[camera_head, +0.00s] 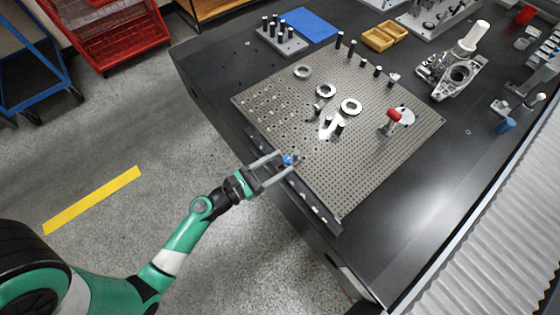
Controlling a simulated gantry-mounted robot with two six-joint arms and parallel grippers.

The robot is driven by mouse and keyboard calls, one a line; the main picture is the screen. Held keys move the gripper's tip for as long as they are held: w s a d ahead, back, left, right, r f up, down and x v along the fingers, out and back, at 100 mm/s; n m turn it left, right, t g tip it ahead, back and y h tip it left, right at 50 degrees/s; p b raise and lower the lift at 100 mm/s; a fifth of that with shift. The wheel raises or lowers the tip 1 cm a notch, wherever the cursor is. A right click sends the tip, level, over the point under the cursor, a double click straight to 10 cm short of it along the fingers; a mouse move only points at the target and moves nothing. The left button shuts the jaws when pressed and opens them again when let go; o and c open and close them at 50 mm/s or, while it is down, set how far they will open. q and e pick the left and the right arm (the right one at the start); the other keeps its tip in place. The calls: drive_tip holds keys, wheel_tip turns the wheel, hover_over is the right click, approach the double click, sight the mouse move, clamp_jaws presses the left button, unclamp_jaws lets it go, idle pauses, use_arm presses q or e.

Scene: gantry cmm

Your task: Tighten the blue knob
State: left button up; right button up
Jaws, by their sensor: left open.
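A small blue knob (287,159) sits at the near left edge of the perforated metal plate (330,185) on the dark table. My left gripper (285,164) reaches in from the lower left with its jaws open. Its two fingertips lie on either side of the blue knob in this view. I cannot tell whether either finger touches the knob. The finger and knob details are small. My right gripper is not in view.
The plate carries metal rings (351,107), dark pins and a red-handled clamp (394,115). A pin block (282,40), blue mat (309,24), yellow bins (384,36) and a metal casting (452,75) stand beyond. Another blue part (505,126) is at the right. Open floor lies left.

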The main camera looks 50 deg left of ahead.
use_arm(q)
drive_tip(key=shift+w, duration=0.4)
clamp_jaws()
drive_tip(key=shift+a+m+h+p, duration=0.3)
drive_tip(key=shift+m+h, duration=0.4)
drive_tip(key=shift+h, duration=0.4)
drive_tip(key=shift+m+g+h, duration=0.4)
drive_tip(key=shift+m+h, duration=0.4)
drive_tip(key=shift+h, duration=0.4)
